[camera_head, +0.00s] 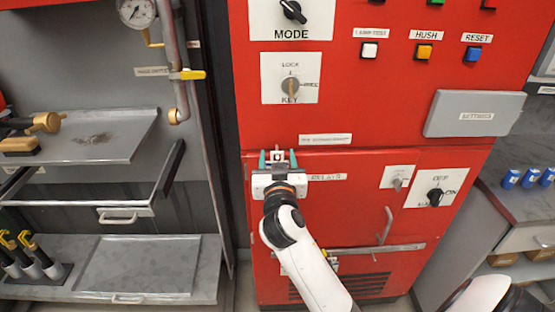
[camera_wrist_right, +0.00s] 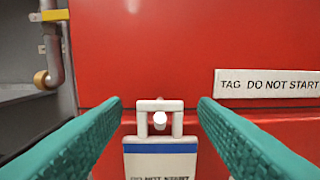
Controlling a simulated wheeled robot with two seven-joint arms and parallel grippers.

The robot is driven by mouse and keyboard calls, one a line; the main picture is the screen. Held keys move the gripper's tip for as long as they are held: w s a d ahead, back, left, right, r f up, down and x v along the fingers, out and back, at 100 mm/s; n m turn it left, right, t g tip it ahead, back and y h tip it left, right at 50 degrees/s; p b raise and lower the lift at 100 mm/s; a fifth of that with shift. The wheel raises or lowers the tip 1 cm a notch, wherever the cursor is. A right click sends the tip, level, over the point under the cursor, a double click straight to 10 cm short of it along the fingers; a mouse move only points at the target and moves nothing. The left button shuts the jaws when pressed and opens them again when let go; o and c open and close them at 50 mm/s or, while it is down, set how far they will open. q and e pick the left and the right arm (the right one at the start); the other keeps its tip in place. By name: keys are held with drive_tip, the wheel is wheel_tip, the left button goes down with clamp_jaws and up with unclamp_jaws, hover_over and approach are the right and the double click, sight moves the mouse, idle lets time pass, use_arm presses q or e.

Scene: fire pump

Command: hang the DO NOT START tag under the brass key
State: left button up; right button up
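The DO NOT START tag (camera_wrist_right: 160,155) is white and blue, with a pale square loop at its top. In the right wrist view a round white peg end (camera_wrist_right: 160,118) shows inside the loop, against the red panel. My right gripper (camera_wrist_right: 160,108) is open, its teal fingers on both sides of the tag with gaps. In the head view the right gripper (camera_head: 278,160) is at the red panel, below the key switch (camera_head: 290,86) with its LOCK and KEY plate. The tag's lower part is cut off in the wrist view. My left gripper is not in view.
A label reading TAG DO NOT START (camera_wrist_right: 268,84) is right of the tag. The grey BATTERIES box (camera_head: 475,114) juts out at right. A pipe with a yellow valve handle (camera_head: 192,75) stands left of the panel. The red face around the gripper is mostly flat.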

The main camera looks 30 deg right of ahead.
drive_tip(key=b+v, duration=0.2)
drive_tip(key=v, duration=0.9)
drive_tip(key=w+a+f+n+g+y+p, duration=0.1)
drive_tip(key=w+a+f+n+y, duration=0.2)
drive_tip(key=f, duration=0.7)
drive_tip(key=w+a+f+n+g+y, duration=0.1)
drive_tip(key=w+a+f+n+y, duration=0.2)
drive_tip(key=f, duration=0.6)
drive_tip(key=s+a+f+n+g+y+p, duration=0.1)
drive_tip(key=s+a+f+g, duration=0.15)
drive_tip(key=f, duration=0.65)
drive_tip(key=s+a+f+n+g+y+p, duration=0.15)
drive_tip(key=s+f, duration=0.25)
drive_tip(key=f, duration=0.6)
drive_tip(key=s+f+g+y, duration=0.1)
drive_tip(key=s+f+g, duration=0.3)
drive_tip(key=s+f, duration=0.95)
drive_tip(key=s+d+f+g, duration=0.1)
drive_tip(key=s+d+f, duration=0.1)
drive_tip(key=s, duration=0.5)
drive_tip(key=s+d+f+g+p, duration=0.1)
drive_tip(key=s+d+f+g, duration=0.1)
drive_tip(key=s+f, duration=0.3)
drive_tip(key=s+d+f+g, duration=0.1)
drive_tip(key=s+d+f, duration=0.1)
drive_tip(key=s, duration=0.8)
drive_tip(key=shift+d+f+g+p, duration=0.15)
drive_tip(key=shift+f+g+p, duration=0.2)
drive_tip(key=shift+f, duration=0.3)
drive_tip(key=shift+s, duration=0.1)
